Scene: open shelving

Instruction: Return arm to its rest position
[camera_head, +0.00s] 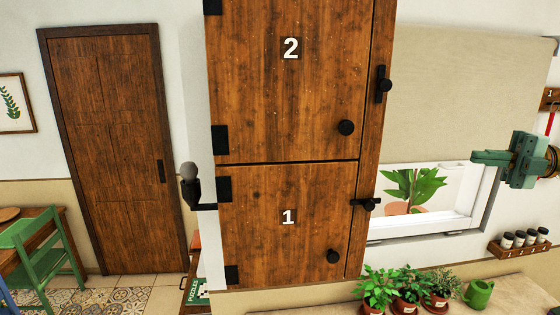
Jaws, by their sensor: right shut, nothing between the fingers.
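My right gripper (490,157) is green and comes in from the right edge, in front of the window's right side. Its fingers point left and are shut, with nothing between them. It is apart from the wooden cabinet (290,110) in the middle. My left gripper is out of the picture. Most of my right arm is hidden beyond the right edge.
The cabinet's doors 2 (270,80) and 1 (270,245) are closed. A window (470,195) with a blind (460,90) is at right. Potted plants (408,290), a green watering can (479,293) and a jar rack (520,248) sit below. A green chair (45,250) stands at left.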

